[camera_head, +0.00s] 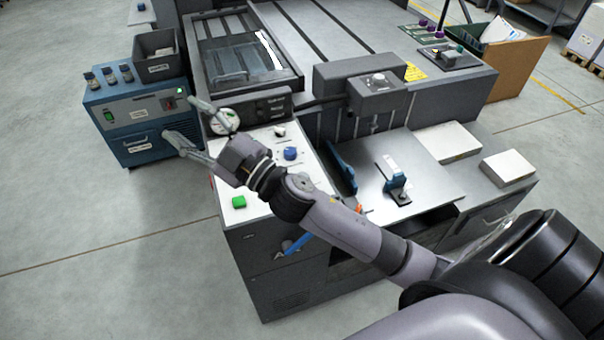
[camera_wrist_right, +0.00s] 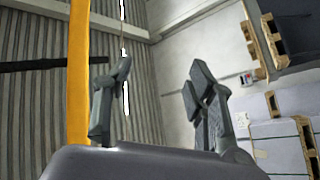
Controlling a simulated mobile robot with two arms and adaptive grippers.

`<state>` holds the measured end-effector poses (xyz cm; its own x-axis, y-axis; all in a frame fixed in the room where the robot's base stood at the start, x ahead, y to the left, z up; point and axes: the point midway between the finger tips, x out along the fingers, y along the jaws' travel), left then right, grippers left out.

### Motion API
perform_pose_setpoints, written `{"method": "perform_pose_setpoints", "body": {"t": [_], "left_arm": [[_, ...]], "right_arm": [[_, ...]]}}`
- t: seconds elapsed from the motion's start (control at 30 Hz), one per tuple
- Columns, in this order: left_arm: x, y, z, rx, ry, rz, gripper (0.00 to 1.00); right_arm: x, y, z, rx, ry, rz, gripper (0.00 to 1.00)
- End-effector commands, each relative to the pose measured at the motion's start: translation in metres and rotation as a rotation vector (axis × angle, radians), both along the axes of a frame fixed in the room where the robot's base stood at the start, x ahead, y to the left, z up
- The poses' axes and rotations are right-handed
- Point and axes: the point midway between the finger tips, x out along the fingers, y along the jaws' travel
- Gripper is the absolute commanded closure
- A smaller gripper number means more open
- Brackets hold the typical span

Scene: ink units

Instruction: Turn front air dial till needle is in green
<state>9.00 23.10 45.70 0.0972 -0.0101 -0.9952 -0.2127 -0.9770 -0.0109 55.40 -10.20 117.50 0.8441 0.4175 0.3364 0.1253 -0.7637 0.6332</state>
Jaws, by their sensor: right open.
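A round white gauge (camera_head: 223,121) stands at the back left of the white control panel (camera_head: 262,190) in the head view. It is partly behind my right gripper, and its needle and green band are too small to read. A blue knob (camera_head: 290,153) and a pale knob (camera_head: 280,131) sit on the panel to the right of the gripper; I cannot tell which is the front air dial. My right gripper (camera_head: 180,117) is open and empty, its fingers pointing left toward the blue unit. In the right wrist view the gripper (camera_wrist_right: 162,68) is spread with nothing between its fingers. My left gripper is not in view.
A green button (camera_head: 239,202) is at the panel's front. A blue unit (camera_head: 140,115) with several knobs and a dark bin (camera_head: 158,55) stands left of the press. The floor at left is clear.

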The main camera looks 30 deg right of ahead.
Motion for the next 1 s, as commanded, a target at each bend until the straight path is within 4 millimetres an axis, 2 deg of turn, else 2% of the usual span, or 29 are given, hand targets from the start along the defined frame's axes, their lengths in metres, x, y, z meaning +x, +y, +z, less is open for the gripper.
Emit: {"method": "perform_pose_setpoints", "body": {"t": [0.03,0.07,0.17,0.27,0.37,0.47,0.57,0.63,0.7,0.8,0.9,1.0], "left_arm": [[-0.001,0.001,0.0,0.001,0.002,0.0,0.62],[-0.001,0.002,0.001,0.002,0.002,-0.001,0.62],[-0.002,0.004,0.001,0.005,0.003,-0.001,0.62],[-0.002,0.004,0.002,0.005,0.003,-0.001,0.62],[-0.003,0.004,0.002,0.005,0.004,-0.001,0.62],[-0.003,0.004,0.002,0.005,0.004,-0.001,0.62],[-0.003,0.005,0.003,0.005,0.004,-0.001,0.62],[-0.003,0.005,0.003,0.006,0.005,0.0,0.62],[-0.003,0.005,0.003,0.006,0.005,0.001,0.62],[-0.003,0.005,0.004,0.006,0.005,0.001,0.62],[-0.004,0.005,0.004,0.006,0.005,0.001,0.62],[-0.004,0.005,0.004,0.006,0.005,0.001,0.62]], "right_arm": [[-0.003,0.02,0.019,-0.077,-0.099,0.094,0.49],[-0.007,0.033,0.026,-0.126,-0.154,0.155,0.49],[-0.025,0.07,0.034,-0.315,-0.296,0.364,0.49],[-0.041,0.092,0.019,-0.54,-0.373,0.566,0.49],[-0.048,0.092,-0.013,-0.794,-0.378,0.746,0.49],[-0.046,0.065,-0.05,-1.067,-0.303,0.894,0.49],[-0.036,0.013,-0.08,-1.339,-0.144,0.996,0.49],[-0.027,-0.035,-0.092,-1.514,0.01,1.033,0.49],[-0.021,-0.085,-0.095,-1.657,0.185,1.045,0.49],[-0.019,-0.149,-0.088,-1.8,0.423,1.028,0.49],[-0.021,-0.193,-0.077,-1.875,0.603,0.999,0.49],[-0.025,-0.216,-0.07,-1.906,0.705,0.981,0.49]]}}
